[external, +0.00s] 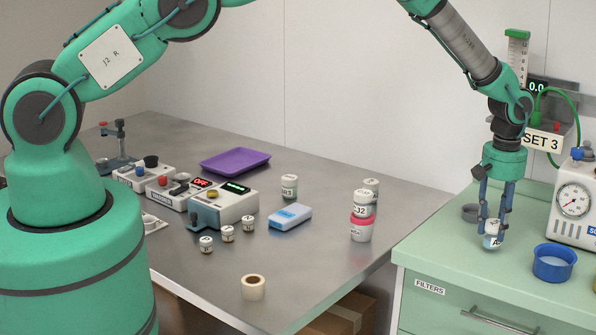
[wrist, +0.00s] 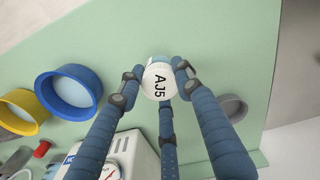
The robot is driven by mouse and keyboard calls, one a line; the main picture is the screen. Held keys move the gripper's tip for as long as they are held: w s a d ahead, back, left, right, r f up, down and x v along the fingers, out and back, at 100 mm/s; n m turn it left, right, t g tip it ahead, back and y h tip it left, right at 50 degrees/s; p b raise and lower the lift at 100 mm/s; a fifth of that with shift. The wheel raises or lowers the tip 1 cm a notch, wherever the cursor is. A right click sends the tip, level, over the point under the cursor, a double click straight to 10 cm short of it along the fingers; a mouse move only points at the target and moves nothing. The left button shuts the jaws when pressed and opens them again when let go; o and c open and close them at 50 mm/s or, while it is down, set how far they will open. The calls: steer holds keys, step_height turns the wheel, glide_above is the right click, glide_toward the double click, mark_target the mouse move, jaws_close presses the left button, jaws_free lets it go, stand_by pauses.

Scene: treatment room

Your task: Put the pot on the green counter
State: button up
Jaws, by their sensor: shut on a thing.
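The pot (external: 491,241) is a small white and pale blue jar, low over the green counter (external: 440,247) at the right. Its white lid marked "AJ5" shows in the wrist view (wrist: 158,82). My gripper (external: 494,232) points straight down, with its blue fingers closed around the pot; the fingers also show on both sides of it in the wrist view (wrist: 155,90). The pot looks upright. I cannot tell whether its base touches the counter top. The fingers hide part of its side.
A blue round dish (external: 554,263) stands right of the pot, and a grey dish (external: 470,213) behind it to the left. A gauge box (external: 572,205) is at the back right. A steel table (external: 330,285) with several jars, a purple tray (external: 235,161) and devices fills the left.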

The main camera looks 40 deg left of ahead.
mark_target(506, 225)
steer(key=shift+f, duration=0.5)
steer(key=shift+f, duration=0.2)
steer(key=o, duration=1.2)
steer(key=shift+c, duration=0.2)
steer(key=shift+r, duration=0.2)
step_height(506, 225, up, 12)
steer(key=b, duration=0.1)
